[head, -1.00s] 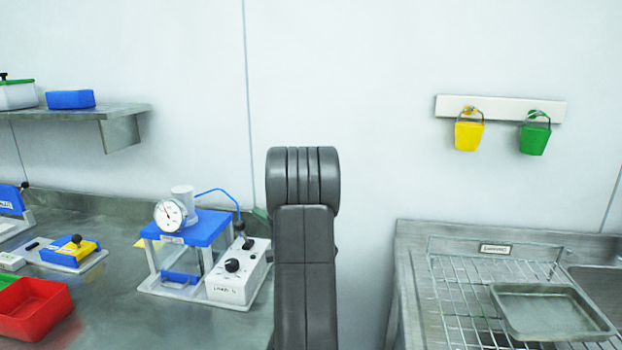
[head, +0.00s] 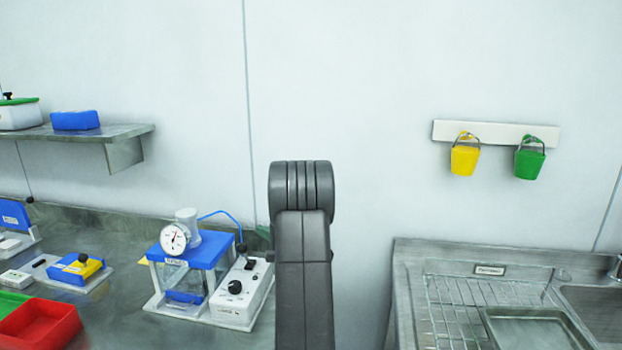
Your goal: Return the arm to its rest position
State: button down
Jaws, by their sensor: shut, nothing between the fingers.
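My dark grey arm (head: 303,250) stands upright in the middle of the head view, its rounded joint at the top in front of the white wall. The fingers of my gripper do not show in this view. The arm hides part of the wall and the gap between the left bench and the sink unit.
A blue-topped device with a dial (head: 190,255) and a white control box (head: 242,292) stand just left of the arm. A red bin (head: 40,325) is at far left. A wire rack (head: 455,300) and tray (head: 540,330) are at right. Yellow (head: 465,160) and green (head: 530,163) buckets hang on the wall.

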jog(key=shift+s, duration=0.1)
jog(key=s+n+b, duration=0.1)
jog(key=b, duration=0.1)
jog(key=s+n+y+b, duration=0.1)
jog(key=b, duration=0.1)
jog(key=shift+a+r+t, duration=0.15)
jog(key=shift+t, duration=0.25)
jog(key=s+d+f+n+y+b, duration=0.2)
jog(key=s+d+n+b, duration=0.3)
jog(key=s+b, duration=0.15)
jog(key=s+d+f+n+y+b, duration=0.35)
jog(key=s+b, duration=0.25)
jog(key=b, duration=0.2)
jog(key=r+p+x, duration=0.1)
jog(key=x, duration=0.7)
jog(key=w+a+m+g+h+p, duration=0.1)
jog(key=w+m+h+p, duration=0.6)
jog(key=w+m+p, duration=0.5)
jog(key=p, duration=0.7)
jog(key=shift+a+p, duration=0.35)
jog(key=shift+a, duration=0.05)
